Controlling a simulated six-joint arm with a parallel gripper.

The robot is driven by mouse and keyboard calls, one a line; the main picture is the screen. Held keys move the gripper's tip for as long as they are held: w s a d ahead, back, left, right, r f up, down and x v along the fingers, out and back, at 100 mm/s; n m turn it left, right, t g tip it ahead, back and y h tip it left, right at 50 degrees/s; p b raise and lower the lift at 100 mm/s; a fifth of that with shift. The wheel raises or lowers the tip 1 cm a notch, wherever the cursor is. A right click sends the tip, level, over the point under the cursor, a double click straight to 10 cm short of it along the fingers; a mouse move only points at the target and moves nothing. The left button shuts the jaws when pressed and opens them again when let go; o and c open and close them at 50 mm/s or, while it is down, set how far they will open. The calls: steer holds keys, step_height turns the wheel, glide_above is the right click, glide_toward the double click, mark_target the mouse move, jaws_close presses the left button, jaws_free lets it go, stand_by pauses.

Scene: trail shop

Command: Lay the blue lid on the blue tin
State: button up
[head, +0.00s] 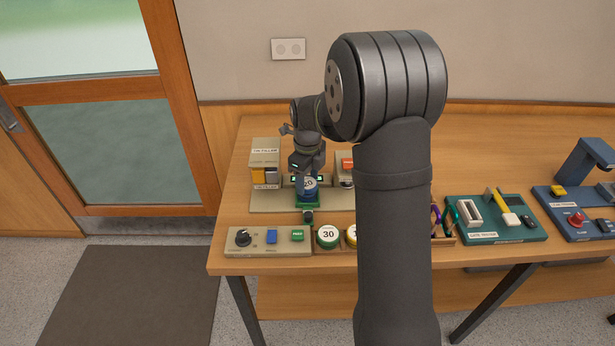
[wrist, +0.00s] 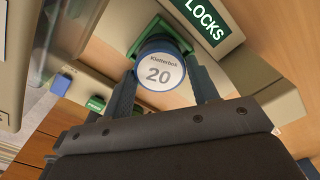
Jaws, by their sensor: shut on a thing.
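In the wrist view the lid sits between my two fingers (wrist: 163,88). The lid is over the tin's top. I cannot tell whether they touch, as the lid covers the tin's rim.
A panel with a knob, a blue button and a green button (head: 268,242) stands at the front left. A green lid marked "30" (head: 328,236) lies to its right, beside a partly hidden yellow one. A green sign reading "LOCKS" (wrist: 206,20) stands close by. My arm hides the table's middle.

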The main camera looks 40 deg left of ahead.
steer(key=shift+f, duration=0.75)
stand_by(0.8)
steer(key=o, duration=1.5)
steer(key=shift+r, duration=0.1)
steer(key=shift+r, duration=3.95)
steer(key=shift+f, duration=3.8)
